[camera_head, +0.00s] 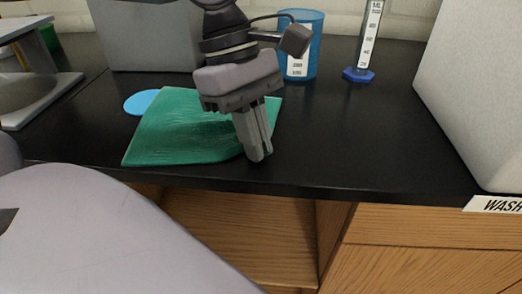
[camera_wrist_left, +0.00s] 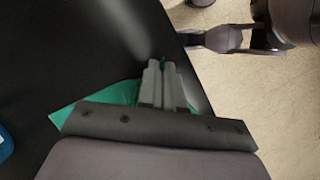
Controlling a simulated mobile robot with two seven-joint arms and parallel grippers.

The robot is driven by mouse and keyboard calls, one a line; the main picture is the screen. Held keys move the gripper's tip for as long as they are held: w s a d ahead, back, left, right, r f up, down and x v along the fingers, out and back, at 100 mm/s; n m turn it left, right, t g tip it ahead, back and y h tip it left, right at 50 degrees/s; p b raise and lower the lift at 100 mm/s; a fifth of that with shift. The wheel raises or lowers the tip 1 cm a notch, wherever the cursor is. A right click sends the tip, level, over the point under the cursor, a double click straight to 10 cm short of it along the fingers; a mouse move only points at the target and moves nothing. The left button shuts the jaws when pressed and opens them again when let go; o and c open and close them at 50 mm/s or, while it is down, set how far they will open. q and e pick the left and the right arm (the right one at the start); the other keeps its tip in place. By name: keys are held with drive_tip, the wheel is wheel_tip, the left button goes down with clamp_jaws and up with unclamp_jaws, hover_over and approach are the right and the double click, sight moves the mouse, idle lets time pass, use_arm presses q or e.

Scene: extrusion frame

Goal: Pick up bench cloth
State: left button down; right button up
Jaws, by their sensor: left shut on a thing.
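The green bench cloth (camera_head: 180,128) lies on the black bench top near its front edge. Its front right part is at my left gripper (camera_head: 258,158), which points down with its fingers together on the cloth. In the left wrist view, the fingers of my left gripper (camera_wrist_left: 162,66) are close together, with a little green at their tips. More of the cloth (camera_wrist_left: 98,103) shows beside the fingers there, partly hidden by the gripper body. A dark grey part at the upper right of the left wrist view looks like my right gripper (camera_wrist_left: 195,40); its jaw state is unclear.
A light blue disc (camera_head: 140,102) lies at the cloth's left edge. A grey box (camera_head: 145,38), a blue beaker (camera_head: 311,45) and a measuring cylinder (camera_head: 366,45) stand behind. A large pale box (camera_head: 475,95) stands at right. The bench top (camera_head: 370,135) between is clear.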

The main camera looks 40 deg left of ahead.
use_arm(q)
wheel_tip(320, 180, up, 12)
drive_tip(key=p, duration=0.7)
drive_tip(key=shift+f+p, duration=0.15)
drive_tip(key=shift+p, duration=0.2)
drive_tip(key=shift+w, duration=0.1)
wheel_tip(320, 180, up, 18)
drive_tip(key=p, duration=0.8)
